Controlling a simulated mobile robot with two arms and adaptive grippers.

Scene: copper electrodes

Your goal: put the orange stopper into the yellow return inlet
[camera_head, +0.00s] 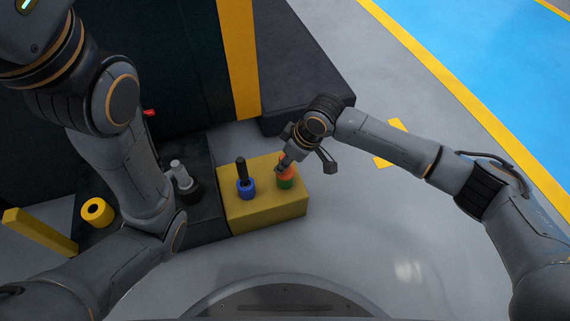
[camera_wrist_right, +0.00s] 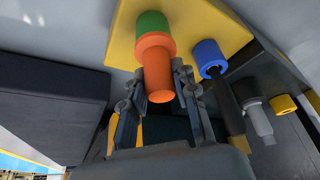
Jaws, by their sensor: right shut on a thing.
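The orange stopper (camera_head: 286,167) stands at the green ring (camera_head: 286,183) on the yellow box. In the right wrist view, the orange stopper (camera_wrist_right: 158,75) shows its wide collar against the green ring (camera_wrist_right: 152,24); I cannot tell how deep it sits. My right gripper (camera_head: 284,165) is shut on the stopper, with its fingers on either side of it in the wrist view (camera_wrist_right: 158,82). The yellow return inlet (camera_head: 97,212) is a yellow ring with a dark hole at the far left; it also shows in the wrist view (camera_wrist_right: 283,104). My left gripper is out of view.
The yellow box (camera_head: 265,216) also bears a blue ring (camera_head: 246,190) with a black stopper (camera_head: 241,168) in it. A grey stopper (camera_head: 181,174) stands between the box and the yellow inlet. My left arm crosses close to the inlet. Open floor lies right of the box.

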